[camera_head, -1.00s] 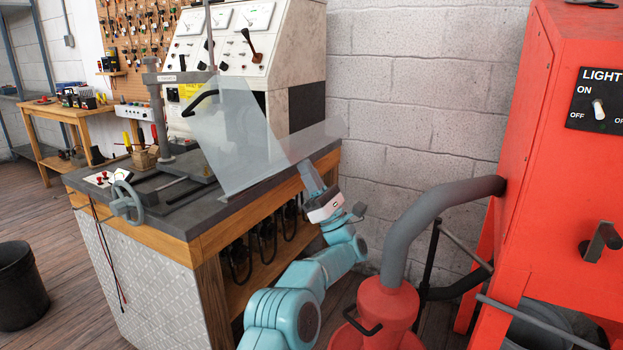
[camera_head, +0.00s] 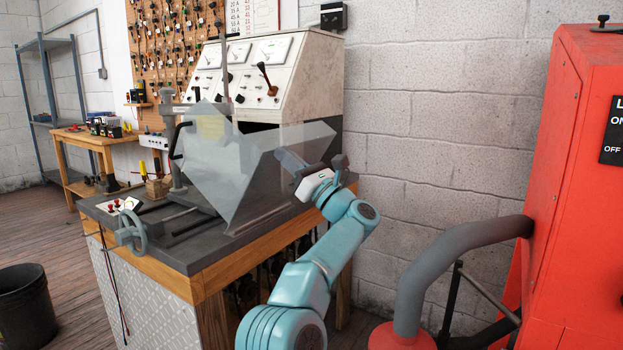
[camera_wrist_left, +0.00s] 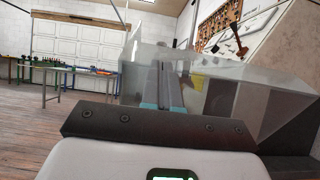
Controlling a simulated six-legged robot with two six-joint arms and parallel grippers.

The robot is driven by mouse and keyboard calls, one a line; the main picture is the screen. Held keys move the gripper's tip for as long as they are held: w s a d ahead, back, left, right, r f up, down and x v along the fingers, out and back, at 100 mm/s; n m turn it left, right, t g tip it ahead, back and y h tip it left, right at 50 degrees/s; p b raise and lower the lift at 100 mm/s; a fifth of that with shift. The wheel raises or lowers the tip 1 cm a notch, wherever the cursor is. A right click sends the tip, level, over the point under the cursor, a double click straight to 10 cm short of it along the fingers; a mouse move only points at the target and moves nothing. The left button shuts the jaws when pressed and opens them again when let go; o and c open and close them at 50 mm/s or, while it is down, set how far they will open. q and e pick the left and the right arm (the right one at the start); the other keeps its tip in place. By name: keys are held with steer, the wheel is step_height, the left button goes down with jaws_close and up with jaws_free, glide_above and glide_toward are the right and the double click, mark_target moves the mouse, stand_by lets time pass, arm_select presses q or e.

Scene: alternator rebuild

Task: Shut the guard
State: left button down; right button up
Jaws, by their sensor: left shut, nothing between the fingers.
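The guard (camera_head: 225,165) is a clear panel with side wings and a black curved handle (camera_head: 178,140). It stands tilted over the bench, leaning left, with its handle beside the press column. It is partly raised. My left gripper (camera_head: 282,156) is shut and empty at the guard's right side, its fingertips at or against the clear panel; I cannot tell if they touch. The wrist view shows the shut fingers (camera_wrist_left: 163,80) in front of the clear guard (camera_wrist_left: 215,85). My right gripper is not in view.
The bench (camera_head: 180,255) carries a press with a handwheel (camera_head: 132,232) at its front left. A sloped gauge console (camera_head: 290,80) stands behind. A red cabinet (camera_head: 580,200) with a grey hose (camera_head: 440,260) is at the right. A black bin (camera_head: 25,305) is on the floor at left.

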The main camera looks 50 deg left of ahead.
mark_target(265, 137)
arm_select(q)
steer(key=a+r+h+p, duration=0.1)
steer(key=r+p, duration=0.1)
steer(key=s+a+r+h+p, duration=0.1)
steer(key=a+r+p, duration=0.1)
steer(key=p, duration=0.1)
steer(key=s+a+r+p, duration=0.1)
steer(key=a+p, duration=0.1)
steer(key=p, duration=0.1)
steer(key=shift+s+a+r+t+h, duration=0.1)
steer(key=shift+a+r+t+h, duration=0.1)
steer(key=shift+r+t+h, duration=0.15)
steer(key=s+a+r+h+p, duration=0.1)
steer(key=s+a+h+p, duration=0.1)
steer(key=a+p, duration=0.6)
steer(key=s+p, duration=0.1)
steer(key=p, duration=0.1)
steer(key=shift+a+p, duration=0.35)
steer(key=shift+p, duration=0.05)
steer(key=shift+s+r+t+h, duration=0.1)
steer(key=shift+t+h, duration=0.15)
